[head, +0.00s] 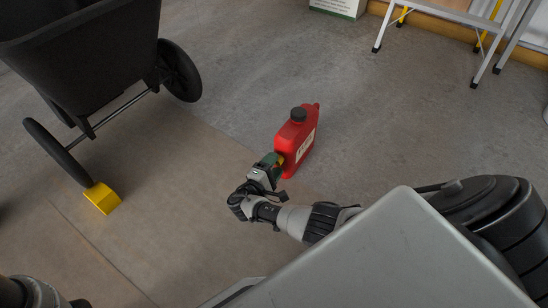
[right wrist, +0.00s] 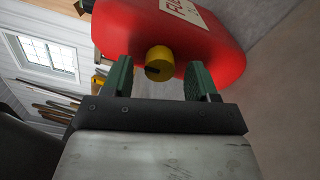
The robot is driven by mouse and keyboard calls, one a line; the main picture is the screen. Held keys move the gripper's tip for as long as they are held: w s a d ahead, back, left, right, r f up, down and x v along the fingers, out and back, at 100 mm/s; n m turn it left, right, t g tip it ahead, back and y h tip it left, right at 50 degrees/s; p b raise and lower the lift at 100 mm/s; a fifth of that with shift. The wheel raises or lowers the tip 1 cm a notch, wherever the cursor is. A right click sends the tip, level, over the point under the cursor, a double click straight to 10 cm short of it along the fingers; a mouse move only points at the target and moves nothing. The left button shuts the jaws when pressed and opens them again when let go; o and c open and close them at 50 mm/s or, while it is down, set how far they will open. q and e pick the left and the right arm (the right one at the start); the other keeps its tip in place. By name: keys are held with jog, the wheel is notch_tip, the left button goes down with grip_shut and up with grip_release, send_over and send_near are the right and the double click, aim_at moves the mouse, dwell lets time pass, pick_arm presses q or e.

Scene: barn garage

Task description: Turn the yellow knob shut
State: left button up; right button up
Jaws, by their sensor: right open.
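A red fuel can (head: 298,140) with a black cap stands upright on the floor in the middle of the head view. Its yellow knob (right wrist: 159,63) sits low on the can's side and shows between my right gripper's fingers in the right wrist view; in the head view a small bit of yellow (head: 281,160) shows at the fingertips. My right gripper (head: 274,162) is open, with its green fingers (right wrist: 159,78) on either side of the knob. I cannot tell whether they touch it. The can (right wrist: 175,28) fills the top of the wrist view. My left gripper is not in view.
A black wheeled cart (head: 85,60) stands at the upper left, with a yellow wheel chock (head: 102,197) by its near wheel. A stepladder (head: 490,35) and a white-green box (head: 338,8) are at the back. The floor around the can is clear.

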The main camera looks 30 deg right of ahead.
jog(key=p+v, duration=0.2)
jog(key=v, duration=0.8)
jog(key=shift+a, duration=0.35)
jog(key=shift+s, duration=0.1)
